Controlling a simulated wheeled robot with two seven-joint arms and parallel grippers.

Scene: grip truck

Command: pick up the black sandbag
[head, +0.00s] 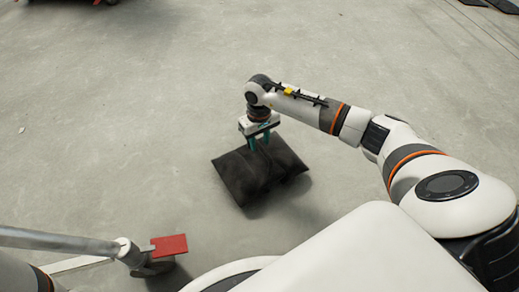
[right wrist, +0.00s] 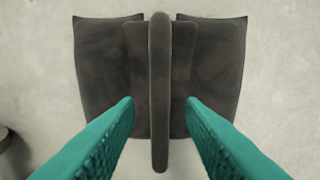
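The black sandbag (head: 259,172) lies on the concrete floor in front of me, near the middle of the head view. In the right wrist view the sandbag (right wrist: 105,65) shows as two dark halves with a raised strap or handle (right wrist: 159,80) running down the middle. My right gripper (head: 259,145) points down over the sandbag. Its teal fingers (right wrist: 160,103) are spread apart in the right wrist view, one on each side of the strap, with gaps to it. I cannot tell how far the fingertips are above the bag. My left gripper does not show.
A grey metal tube with a red plate (head: 170,246) and a wheel stands at the lower left. Something red and dark (head: 75,3) is at the top left edge. The floor (head: 130,110) around the sandbag is clear.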

